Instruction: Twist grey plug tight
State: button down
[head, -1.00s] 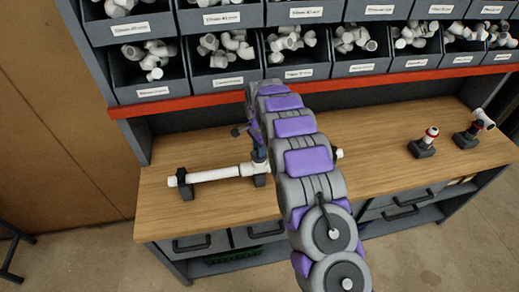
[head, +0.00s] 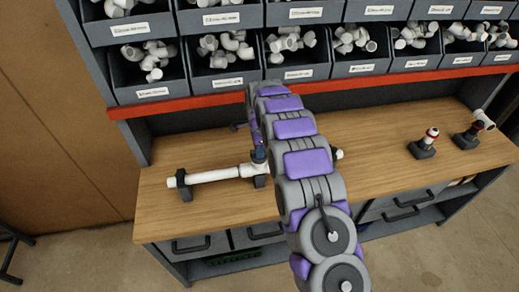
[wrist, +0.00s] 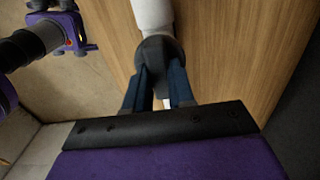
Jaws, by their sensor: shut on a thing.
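A white pipe assembly (head: 215,175) lies across dark holders on the wooden bench, partly hidden by my arm in the head view. In the wrist view, a white pipe end (wrist: 152,12) leads to a rounded dark grey piece, which looks like the grey plug (wrist: 158,47). My gripper (wrist: 161,82) has its dark blue fingers on both sides of the grey plug and is shut on it. In the head view, my gripper (head: 258,156) shows only in part, dark beside my arm at the pipe. How far the plug is seated cannot be seen.
Bins (head: 222,64) of white fittings stand behind the bench above a red rail (head: 200,103). Two small holders with fittings, one (head: 423,145) nearer and one (head: 474,134) further right, stand on the bench. The wood right of my arm is mostly clear.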

jog(key=shift+a+r, duration=0.1)
jog(key=c, duration=1.3)
grip_release()
jog(key=o, duration=0.3)
jog(key=shift+a, duration=0.2)
jog(key=shift+o, duration=0.2)
jog(key=shift+d, duration=0.1)
jog(key=shift+w+r, duration=0.1)
notch_tip(320, 180, up, 17)
